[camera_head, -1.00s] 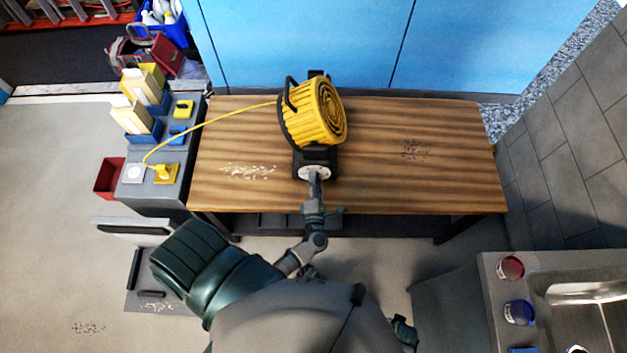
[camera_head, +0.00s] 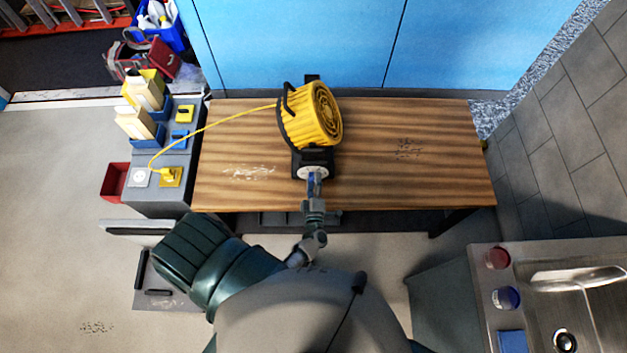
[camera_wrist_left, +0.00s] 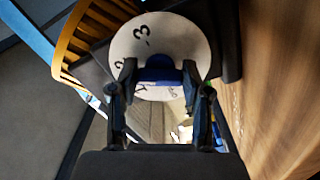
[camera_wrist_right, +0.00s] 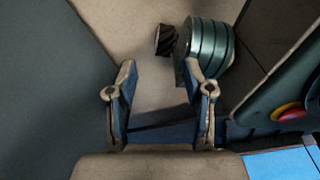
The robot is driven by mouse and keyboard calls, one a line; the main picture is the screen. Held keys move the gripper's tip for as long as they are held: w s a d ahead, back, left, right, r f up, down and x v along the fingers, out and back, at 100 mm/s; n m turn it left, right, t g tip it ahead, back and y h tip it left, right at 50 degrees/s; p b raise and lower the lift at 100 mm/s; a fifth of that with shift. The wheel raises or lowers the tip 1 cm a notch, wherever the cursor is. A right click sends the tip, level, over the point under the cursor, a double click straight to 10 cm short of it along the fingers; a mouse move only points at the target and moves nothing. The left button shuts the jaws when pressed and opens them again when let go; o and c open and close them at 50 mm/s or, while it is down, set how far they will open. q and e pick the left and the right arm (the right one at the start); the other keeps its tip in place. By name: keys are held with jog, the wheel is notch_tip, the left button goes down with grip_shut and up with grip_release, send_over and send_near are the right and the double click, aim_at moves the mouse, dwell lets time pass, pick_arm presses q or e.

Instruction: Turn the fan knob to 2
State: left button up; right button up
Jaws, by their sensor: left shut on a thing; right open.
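The yellow fan (camera_head: 312,118) stands on the wooden table, with a black base and a white round dial (camera_head: 311,172) at its front. My left gripper (camera_head: 313,180) reaches in from the front at the dial. In the left wrist view, the white dial (camera_wrist_left: 185,38) carries black marks; a 3 is readable, others are partly hidden by the fingers. The blue knob (camera_wrist_left: 160,74) sits between the fingertips of my left gripper (camera_wrist_left: 160,80), which is shut on it. Where the knob points is unclear. My right gripper (camera_wrist_right: 162,85) is open and empty above the floor.
The wooden table (camera_head: 430,180) is mostly clear, with scattered debris patches. A yellow cord (camera_head: 215,122) runs from the fan to the grey cabinet (camera_head: 158,197) at left. A metal sink (camera_head: 535,270) stands at lower right. A blue wall is behind the table.

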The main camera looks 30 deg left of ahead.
pick_arm(q)
jog(key=shift+s+d+f+m, duration=0.15)
jog(key=shift+f+m, duration=0.15)
jog(key=shift+m, duration=0.1)
jog(key=o, duration=1)
jog(key=shift+c, duration=0.2)
jog(key=shift+o, duration=1)
jog(key=shift+r, duration=0.1)
jog(key=v, duration=1.2)
